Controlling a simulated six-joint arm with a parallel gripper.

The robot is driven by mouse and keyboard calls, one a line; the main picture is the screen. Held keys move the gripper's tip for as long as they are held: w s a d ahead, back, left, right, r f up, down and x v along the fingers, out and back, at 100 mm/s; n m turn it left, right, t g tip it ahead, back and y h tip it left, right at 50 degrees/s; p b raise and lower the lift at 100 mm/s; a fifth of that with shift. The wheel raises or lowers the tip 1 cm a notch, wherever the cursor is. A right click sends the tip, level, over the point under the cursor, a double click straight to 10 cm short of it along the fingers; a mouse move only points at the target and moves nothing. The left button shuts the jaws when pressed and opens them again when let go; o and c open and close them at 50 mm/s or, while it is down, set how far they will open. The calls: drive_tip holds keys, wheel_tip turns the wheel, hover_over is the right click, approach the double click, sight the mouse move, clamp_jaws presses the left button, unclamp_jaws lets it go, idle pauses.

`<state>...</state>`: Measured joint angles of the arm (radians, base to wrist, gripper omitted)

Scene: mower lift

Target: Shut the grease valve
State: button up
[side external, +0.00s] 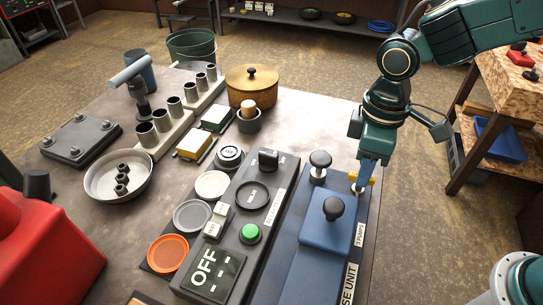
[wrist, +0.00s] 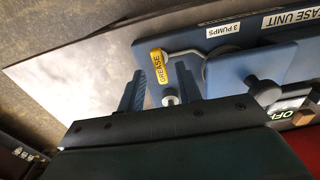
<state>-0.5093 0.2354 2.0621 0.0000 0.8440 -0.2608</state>
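The grease valve has a yellow handle marked GREASE (wrist: 158,66), a bent metal rod and a pale round stem (wrist: 170,97) in the wrist view. A bit of its yellow handle (side external: 371,180) shows in the side view at the right edge of the blue grease unit (side external: 322,240). My gripper (wrist: 160,72) is open, with its two blue fingers apart and the yellow handle between them in the picture. In the side view my gripper (side external: 371,172) points down close above the valve and partly hides it. Whether the fingers touch the handle I cannot tell.
Black knobs (side external: 320,160) (side external: 333,208) stand on the grease unit near the valve. A dark control panel (side external: 225,245) with a green button and an OFF display lies to its left. Pots, cups and trays fill the table beyond. Floor lies right of the unit.

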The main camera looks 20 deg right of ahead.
wheel_tip(320, 180, up, 12)
drive_tip(key=shift+r, duration=0.25)
idle(0.3)
drive_tip(key=s+d+m+t, duration=0.5)
drive_tip(key=s+d+m, duration=0.3)
drive_tip(key=s+d, duration=0.6)
drive_tip(key=d, duration=0.4)
drive_tip(key=shift+f+m+t, duration=0.2)
drive_tip(key=shift+m+t, duration=0.1)
drive_tip(key=shift+m, duration=0.1)
